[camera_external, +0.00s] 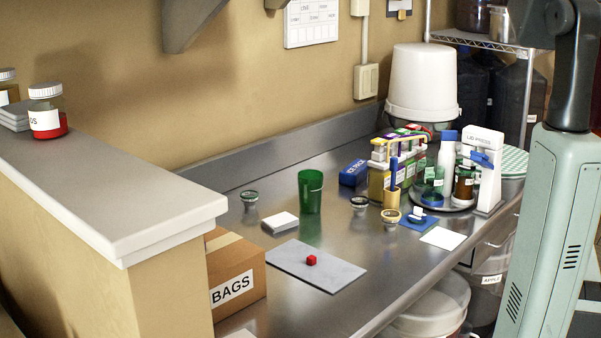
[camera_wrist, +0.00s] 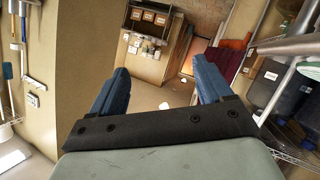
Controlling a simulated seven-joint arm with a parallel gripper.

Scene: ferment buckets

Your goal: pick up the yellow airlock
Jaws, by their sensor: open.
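A small yellow upright piece (camera_external: 391,198) with a blue part above it stands on the steel counter in the external view, right of centre. It may be the yellow airlock, but it is too small to tell for sure. A small jar with a yellow rim (camera_external: 390,216) stands just in front of it. My gripper (camera_wrist: 158,82) shows in the wrist view with its two blue fingers wide apart and nothing between them. It points at the room, away from the counter. In the external view my gripper is out of frame.
Near the yellow piece are a rack of coloured boxes (camera_external: 405,150), a round tray with bottles (camera_external: 457,204) and a white press (camera_external: 484,165).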

